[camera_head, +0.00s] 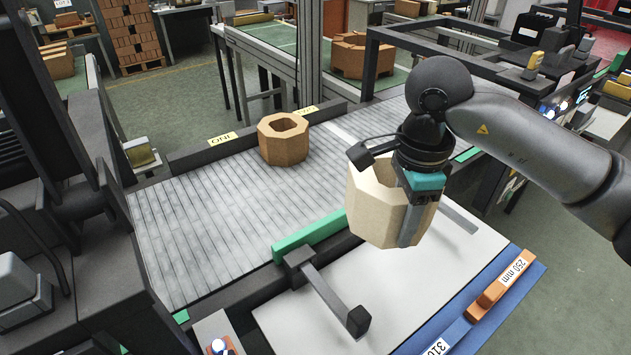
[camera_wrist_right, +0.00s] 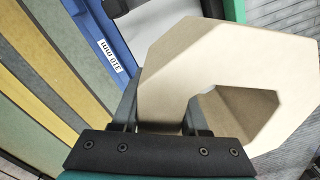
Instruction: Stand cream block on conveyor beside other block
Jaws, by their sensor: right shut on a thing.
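The cream block (camera_head: 372,212) is a hollow, many-sided block. My right gripper (camera_head: 412,215) is shut on its wall and holds it above the white board in front of the conveyor. In the right wrist view the cream block (camera_wrist_right: 215,55) fills the upper right, with its opening showing, and the right gripper's fingers (camera_wrist_right: 160,115) grip its wall. The other block (camera_head: 283,140), brown and hollow, stands on the grey slatted conveyor (camera_head: 215,215) near its far edge. My left gripper is not in view.
A green strip (camera_head: 308,238) and a dark bar edge the conveyor's near side. A dark stop arm (camera_head: 335,300) lies over the white board (camera_head: 395,295). An orange piece (camera_head: 500,285) sits on the blue edge. The conveyor around the brown block is clear.

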